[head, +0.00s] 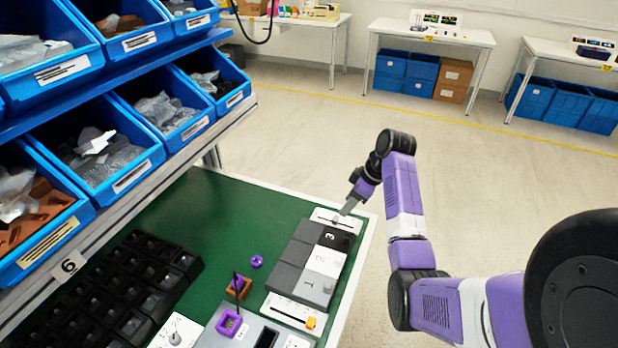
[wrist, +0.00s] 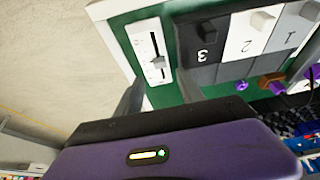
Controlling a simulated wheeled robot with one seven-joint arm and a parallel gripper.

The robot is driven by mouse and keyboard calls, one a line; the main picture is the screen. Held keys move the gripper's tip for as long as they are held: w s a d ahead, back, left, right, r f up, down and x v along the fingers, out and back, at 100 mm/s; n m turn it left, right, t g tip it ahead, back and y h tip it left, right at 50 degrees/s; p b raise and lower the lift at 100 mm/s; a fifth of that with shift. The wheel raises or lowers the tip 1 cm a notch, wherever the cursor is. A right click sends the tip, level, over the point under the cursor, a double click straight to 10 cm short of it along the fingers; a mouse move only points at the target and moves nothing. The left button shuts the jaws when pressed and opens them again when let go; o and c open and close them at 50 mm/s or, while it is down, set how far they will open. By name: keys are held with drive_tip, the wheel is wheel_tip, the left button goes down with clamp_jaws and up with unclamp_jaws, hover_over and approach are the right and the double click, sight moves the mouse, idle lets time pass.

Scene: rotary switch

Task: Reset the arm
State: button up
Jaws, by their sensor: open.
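My gripper (head: 346,207) is at the far right corner of the green workbench, above a white slider panel (head: 325,216). In the wrist view my gripper (wrist: 160,95) has its two fingers apart with nothing between them. The white slider panel (wrist: 150,50) with its small grey knob (wrist: 158,62) lies just beyond the fingertips. The switch block beside it has a black section marked 3 (wrist: 202,42), a white section marked 2 (wrist: 245,38) and a grey section marked 1 (wrist: 290,35), each with a knob. My arm reaches in from the right.
The green bench (head: 233,203) holds a black tray (head: 130,290), a purple ring (head: 257,261), a purple square socket (head: 229,322) and a panel with an orange knob (head: 310,322). Blue bins (head: 115,180) rise on shelves at left. Open floor (head: 480,180) lies behind the bench.

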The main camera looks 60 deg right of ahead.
drive_tip(key=w+d+r+m+t+h, duration=0.3)
drive_tip(key=w+d+r+m+h, duration=0.15)
drive_tip(key=d+h, duration=0.25)
drive_tip(key=a+r+m+t+h, duration=0.3)
drive_tip(key=a+t, duration=0.2)
drive_tip(key=a, duration=2)
drive_tip(key=s+a+r+n+y, duration=0.1)
drive_tip(key=s+a+n+y, duration=0.1)
drive_tip(key=s+a, duration=0.4)
drive_tip(key=s+a+r+n+t+y, duration=0.1)
drive_tip(key=s+a+r+n+y, duration=0.1)
drive_tip(key=s+a+y, duration=0.2)
drive_tip(key=s+a+r+n+t+y, duration=0.1)
drive_tip(key=s+a+n+y, duration=0.1)
drive_tip(key=s+a, duration=0.8)
drive_tip(key=a+y, duration=0.1)
drive_tip(key=a, duration=0.5)
drive_tip(key=shift+s+a+r+n+y+b, duration=0.2)
drive_tip(key=shift+a+r+n+y+b, duration=0.1)
drive_tip(key=shift+a+r+n+b, duration=0.1)
